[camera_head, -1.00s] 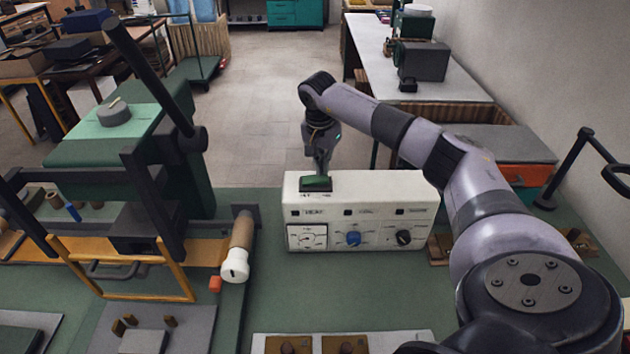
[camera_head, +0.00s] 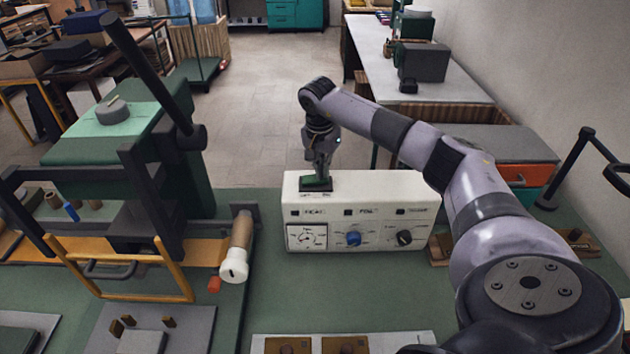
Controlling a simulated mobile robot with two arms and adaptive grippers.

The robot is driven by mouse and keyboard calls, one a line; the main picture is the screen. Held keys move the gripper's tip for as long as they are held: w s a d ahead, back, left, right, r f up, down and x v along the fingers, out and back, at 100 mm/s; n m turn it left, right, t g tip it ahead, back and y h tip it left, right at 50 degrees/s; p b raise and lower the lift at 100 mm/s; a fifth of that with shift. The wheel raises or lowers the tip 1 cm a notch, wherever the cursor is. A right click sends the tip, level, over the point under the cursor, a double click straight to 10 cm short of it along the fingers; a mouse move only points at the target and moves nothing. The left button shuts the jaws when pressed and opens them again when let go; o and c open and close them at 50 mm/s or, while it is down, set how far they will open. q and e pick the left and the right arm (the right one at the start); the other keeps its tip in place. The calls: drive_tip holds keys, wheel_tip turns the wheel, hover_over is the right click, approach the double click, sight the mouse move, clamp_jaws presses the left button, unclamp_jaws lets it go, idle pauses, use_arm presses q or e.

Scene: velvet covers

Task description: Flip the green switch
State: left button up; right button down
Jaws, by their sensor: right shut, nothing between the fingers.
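The green switch (camera_head: 314,182) sits on top of the white control box (camera_head: 375,212) near its left end. My right gripper (camera_head: 320,176) is shut and empty, pointing down. Its fingertips are at the switch, which they partly cover, and they appear to touch it. The switch looks tilted, with its left part visible beside the fingers. My left gripper is not in view.
The box front has a gauge (camera_head: 306,237), a blue knob (camera_head: 353,239) and a black knob (camera_head: 404,238).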

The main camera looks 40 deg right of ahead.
drive_tip(key=shift+f, duration=0.35)
drive_tip(key=shift+r, duration=0.15)
drive_tip(key=shift+r+p, duration=0.7)
drive_tip(key=shift+r, duration=0.25)
drive_tip(key=shift+r+p, duration=1.75)
drive_tip(key=shift+r, duration=0.75)
drive_tip(key=shift+a+f, duration=0.1)
drive_tip(key=shift+f, duration=0.05)
